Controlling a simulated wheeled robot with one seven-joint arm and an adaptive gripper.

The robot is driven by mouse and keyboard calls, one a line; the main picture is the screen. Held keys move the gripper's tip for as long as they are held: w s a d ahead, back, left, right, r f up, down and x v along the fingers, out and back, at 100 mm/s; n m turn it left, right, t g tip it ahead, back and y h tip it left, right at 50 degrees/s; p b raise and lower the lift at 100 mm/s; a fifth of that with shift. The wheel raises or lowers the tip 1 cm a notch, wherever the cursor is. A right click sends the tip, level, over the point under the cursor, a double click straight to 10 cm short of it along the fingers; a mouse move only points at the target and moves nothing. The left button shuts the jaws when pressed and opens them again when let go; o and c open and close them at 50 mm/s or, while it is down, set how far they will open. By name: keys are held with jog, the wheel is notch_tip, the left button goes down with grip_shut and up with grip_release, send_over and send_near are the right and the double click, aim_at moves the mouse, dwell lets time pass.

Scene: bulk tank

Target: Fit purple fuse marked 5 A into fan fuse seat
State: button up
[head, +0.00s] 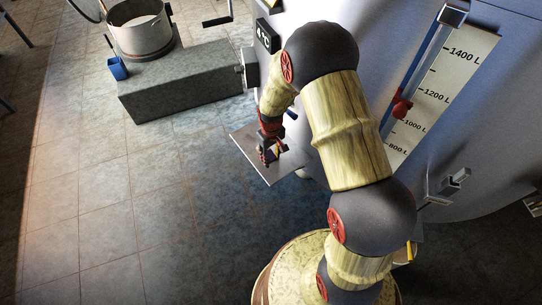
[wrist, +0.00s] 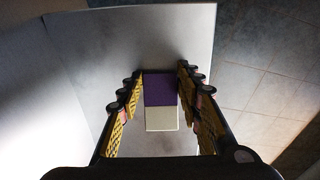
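The fuse, a purple block (wrist: 160,88) with an off-white part (wrist: 160,119) joined to it, shows in the wrist view between the tips of my gripper (wrist: 160,72). The purple part is close to both fingertips; whether they touch it I cannot tell. No marking is readable on it. In the head view, my gripper (head: 270,152) is low over a flat grey plate (head: 251,148) beside the tank; the plate also shows in the wrist view (wrist: 85,70). The fan fuse seat cannot be made out in either view.
The large tank (head: 487,130) with a litre scale (head: 458,62) and red pointer (head: 401,107) fills the right. The tiled floor (head: 110,210) at left is clear.

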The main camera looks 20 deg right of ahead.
jog(key=o, duration=0.4)
jog(key=shift+r, duration=0.1)
